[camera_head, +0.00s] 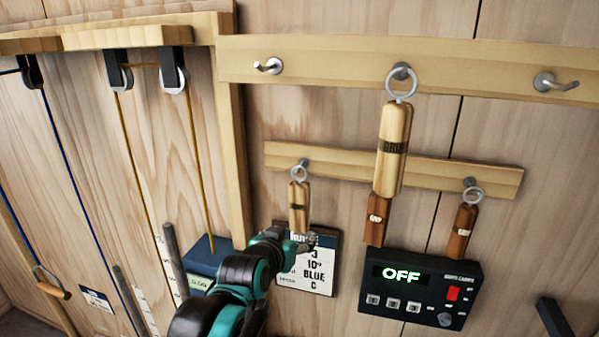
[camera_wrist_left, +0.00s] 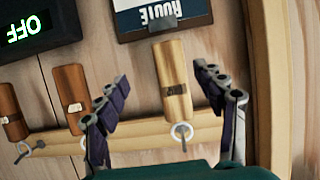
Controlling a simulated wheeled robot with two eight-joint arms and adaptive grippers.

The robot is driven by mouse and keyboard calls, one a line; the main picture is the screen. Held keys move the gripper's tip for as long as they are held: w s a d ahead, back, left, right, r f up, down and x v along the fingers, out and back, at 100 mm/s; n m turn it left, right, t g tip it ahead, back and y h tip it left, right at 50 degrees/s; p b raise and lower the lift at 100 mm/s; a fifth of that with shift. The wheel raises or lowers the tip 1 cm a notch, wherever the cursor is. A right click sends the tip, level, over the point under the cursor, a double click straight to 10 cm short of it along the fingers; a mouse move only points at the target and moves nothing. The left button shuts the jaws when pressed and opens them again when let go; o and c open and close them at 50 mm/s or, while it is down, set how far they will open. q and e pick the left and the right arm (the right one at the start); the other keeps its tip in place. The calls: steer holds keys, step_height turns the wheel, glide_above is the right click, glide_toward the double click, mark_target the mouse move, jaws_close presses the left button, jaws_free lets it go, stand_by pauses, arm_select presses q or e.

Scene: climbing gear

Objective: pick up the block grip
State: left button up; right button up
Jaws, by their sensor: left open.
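A small light wooden block (camera_head: 299,208) with a dark band hangs by a metal ring from the lower rail in the head view. The wrist view shows it upside down (camera_wrist_left: 173,75). A larger light wooden block (camera_head: 394,150) hangs from the upper rail. I cannot tell which of them is the block grip. My left gripper (camera_head: 291,238) is open at the small block's lower end. In the wrist view its fingers (camera_wrist_left: 161,92) stand on either side of the small block, with gaps to both sides. My right gripper is not in view.
Two dark wooden grips (camera_head: 463,232) (camera_head: 375,218) hang to the right. A route board (camera_head: 322,270) is on the wall below the small block, and a black box reading OFF (camera_head: 420,290) is at the right. Cords with pulleys (camera_head: 174,75) hang at the left.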

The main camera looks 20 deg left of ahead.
arm_select(q)
steer(key=p, duration=0.3)
glide_toward(298, 194)
steer(key=shift+t, duration=0.4)
steer(key=x, duration=0.4)
steer(key=shift+s+d+f, duration=0.1)
steer(key=shift+d+f, duration=0.15)
steer(key=shift+f, duration=0.05)
steer(key=shift+r, duration=0.15)
steer(key=x, duration=0.2)
steer(key=p+x, duration=0.1)
steer(key=x, duration=0.2)
steer(key=p+x, duration=0.1)
steer(key=x, duration=0.1)
steer(key=shift+w+a+f, duration=0.25)
steer(key=shift+a, duration=0.1)
steer(key=shift+w+f, duration=0.15)
steer(key=shift+w, duration=0.05)
steer(key=shift+s, duration=0.1)
steer(key=shift+c, duration=1.3)
steer(key=c, duration=1.1)
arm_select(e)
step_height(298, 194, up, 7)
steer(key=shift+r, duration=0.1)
